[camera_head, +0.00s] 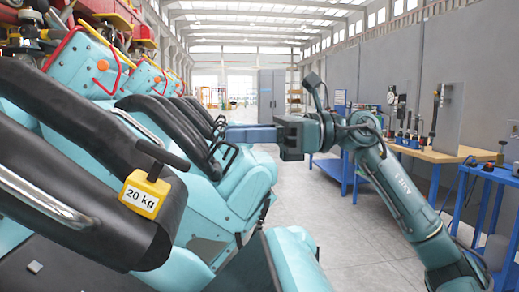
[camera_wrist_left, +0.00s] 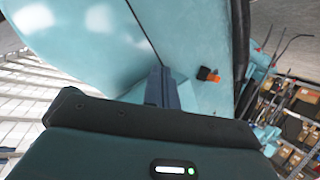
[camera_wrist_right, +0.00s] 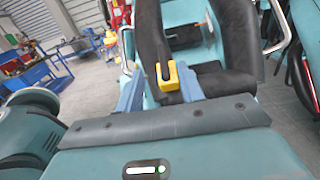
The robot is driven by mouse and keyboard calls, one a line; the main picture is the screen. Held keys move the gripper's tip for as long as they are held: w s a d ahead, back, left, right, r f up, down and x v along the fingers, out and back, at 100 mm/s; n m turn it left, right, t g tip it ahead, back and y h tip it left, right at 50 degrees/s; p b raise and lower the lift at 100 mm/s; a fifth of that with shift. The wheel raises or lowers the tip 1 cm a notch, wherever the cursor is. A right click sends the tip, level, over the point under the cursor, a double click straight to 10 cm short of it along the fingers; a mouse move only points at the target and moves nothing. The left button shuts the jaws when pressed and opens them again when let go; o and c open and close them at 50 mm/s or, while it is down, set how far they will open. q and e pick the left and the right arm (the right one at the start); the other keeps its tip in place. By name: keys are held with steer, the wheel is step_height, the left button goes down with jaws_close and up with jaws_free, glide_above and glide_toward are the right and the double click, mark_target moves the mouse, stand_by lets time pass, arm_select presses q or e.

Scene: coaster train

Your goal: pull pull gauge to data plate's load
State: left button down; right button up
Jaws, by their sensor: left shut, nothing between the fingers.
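A yellow block with a white "20 kg" face (camera_head: 143,194) sits on the black padded restraint of the nearest coaster seat. A black bar handle (camera_head: 162,155) stands up behind it; I take the two for the pull gauge. In the right wrist view, the yellow block (camera_wrist_right: 168,77) lies ahead, beyond the spread blue fingers. My right gripper (camera_head: 225,135) is open and empty, to the right of the gauge and apart from it. My left gripper (camera_wrist_left: 160,87) is shut and empty before a teal shell; the head view does not show it. I cannot make out a data plate.
More teal coaster seats with black restraints (camera_head: 180,125) run back on the left. A workbench with tools (camera_head: 432,153) and blue stands are at the right. An orange knob (camera_wrist_left: 208,75) is near my left gripper. The grey floor (camera_head: 320,215) between is clear.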

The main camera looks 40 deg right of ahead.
steer(key=v, duration=0.2)
steer(key=shift+s+d, duration=0.1)
steer(key=shift+d, duration=0.15)
stand_by(0.5)
